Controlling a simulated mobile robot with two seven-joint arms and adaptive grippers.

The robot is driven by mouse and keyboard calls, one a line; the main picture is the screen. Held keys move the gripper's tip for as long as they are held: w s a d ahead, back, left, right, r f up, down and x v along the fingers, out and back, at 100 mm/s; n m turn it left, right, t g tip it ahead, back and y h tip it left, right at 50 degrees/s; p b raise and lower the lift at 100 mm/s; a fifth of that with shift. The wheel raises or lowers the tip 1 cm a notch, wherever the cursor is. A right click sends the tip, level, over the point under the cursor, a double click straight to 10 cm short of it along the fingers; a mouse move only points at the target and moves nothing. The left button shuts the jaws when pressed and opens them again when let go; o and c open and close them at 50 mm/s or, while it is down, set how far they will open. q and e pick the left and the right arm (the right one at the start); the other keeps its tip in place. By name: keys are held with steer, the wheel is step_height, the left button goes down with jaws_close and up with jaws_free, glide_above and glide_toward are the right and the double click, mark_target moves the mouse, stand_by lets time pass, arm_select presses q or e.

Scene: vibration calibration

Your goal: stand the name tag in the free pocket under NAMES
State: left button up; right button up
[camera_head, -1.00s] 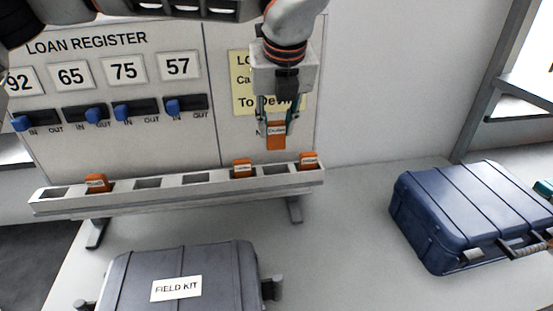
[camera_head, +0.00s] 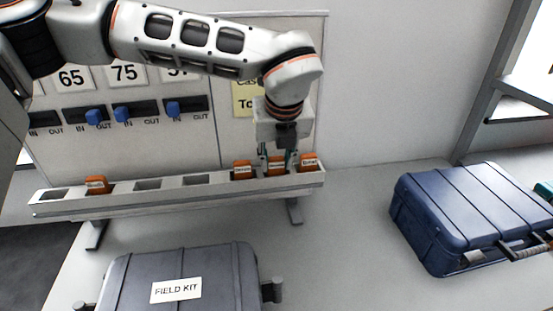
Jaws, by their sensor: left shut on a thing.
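The orange name tag (camera_head: 277,166) stands upright at the free pocket between two other orange tags on the right part of the pocket rail (camera_head: 165,198). Its lower end appears to be inside the pocket. My left gripper (camera_head: 278,158) points down from above and is shut on the tag. The neighbouring tags (camera_head: 243,170) and (camera_head: 309,163) stand close on either side of it. The NAMES label is hidden behind my gripper and arm. My right gripper is not in view.
Another orange tag (camera_head: 96,185) stands near the rail's left end, with empty pockets beside it. The loan register board (camera_head: 150,145) with blue sliders is behind. A grey FIELD KIT case (camera_head: 220,265) is in front, and a blue case (camera_head: 470,215) lies at right.

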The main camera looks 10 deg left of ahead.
arm_select(q)
steer(key=o, duration=1)
steer(key=shift+f, duration=0.15)
steer(key=v, duration=1.2)
steer(key=shift+s, duration=0.1)
